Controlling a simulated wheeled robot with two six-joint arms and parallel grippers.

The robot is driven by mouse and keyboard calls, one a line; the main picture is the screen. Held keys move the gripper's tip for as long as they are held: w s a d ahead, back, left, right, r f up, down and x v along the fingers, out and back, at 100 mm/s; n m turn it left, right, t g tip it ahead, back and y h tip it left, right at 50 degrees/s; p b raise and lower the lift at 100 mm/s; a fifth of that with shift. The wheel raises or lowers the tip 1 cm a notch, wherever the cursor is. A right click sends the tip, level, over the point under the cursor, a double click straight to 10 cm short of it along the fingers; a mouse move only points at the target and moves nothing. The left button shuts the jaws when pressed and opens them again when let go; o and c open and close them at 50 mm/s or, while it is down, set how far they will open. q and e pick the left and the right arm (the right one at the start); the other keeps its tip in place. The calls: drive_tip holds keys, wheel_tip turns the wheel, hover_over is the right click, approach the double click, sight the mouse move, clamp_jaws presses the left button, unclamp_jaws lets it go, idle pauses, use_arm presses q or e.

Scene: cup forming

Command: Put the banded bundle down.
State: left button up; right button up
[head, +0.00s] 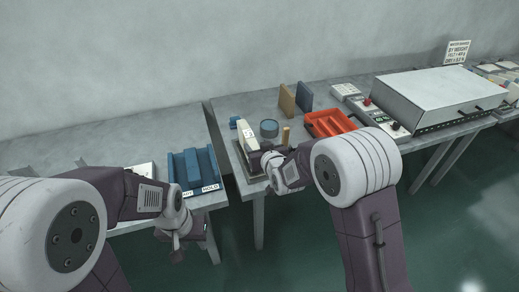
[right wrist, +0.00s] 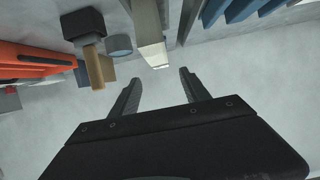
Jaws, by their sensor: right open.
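I cannot make out a banded bundle for certain in either view. My right gripper (head: 268,163) is at the near edge of the right table, beside an upright cream block (head: 246,135). In the right wrist view the jaws (right wrist: 160,76) are apart with nothing between them. The cream block (right wrist: 148,35) stands beyond the fingertips there, apart from them. My left gripper (head: 178,245) hangs low in front of the left table's edge. Its fingers are too small to read, and I see nothing clearly held in it.
A blue mould block (head: 195,170) is on the left table. On the right table are a blue round pot (head: 269,128), a wooden handle (head: 286,135), an orange tray (head: 331,122), tan (head: 287,99) and blue (head: 304,96) upright boards, and a large grey box (head: 425,95). A gap separates the tables.

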drive_tip(key=shift+w+a+f, duration=0.1)
drive_tip(key=shift+w, duration=0.05)
drive_tip(key=s+d+f+m+g+h, duration=0.1)
drive_tip(key=s+d+g, duration=0.3)
drive_tip(key=s, duration=0.5)
drive_tip(key=s+d+f+m+g+h, duration=0.1)
drive_tip(key=s+d+f+g, duration=0.3)
drive_tip(key=s+d, duration=0.4)
drive_tip(key=s+d+f+m+g+h, duration=0.1)
drive_tip(key=s+d, duration=0.5)
drive_tip(key=s, duration=0.6)
wheel_tip(320, 180, down, 2)
drive_tip(key=g+h, duration=0.1)
drive_tip(key=g, duration=0.1)
drive_tip(key=shift+f+m+g, duration=0.25)
drive_tip(key=shift+m+g, duration=0.15)
wheel_tip(320, 180, up, 5)
drive_tip(key=p, duration=0.4)
drive_tip(key=shift+f+p, duration=0.2)
drive_tip(key=shift+p, duration=0.1)
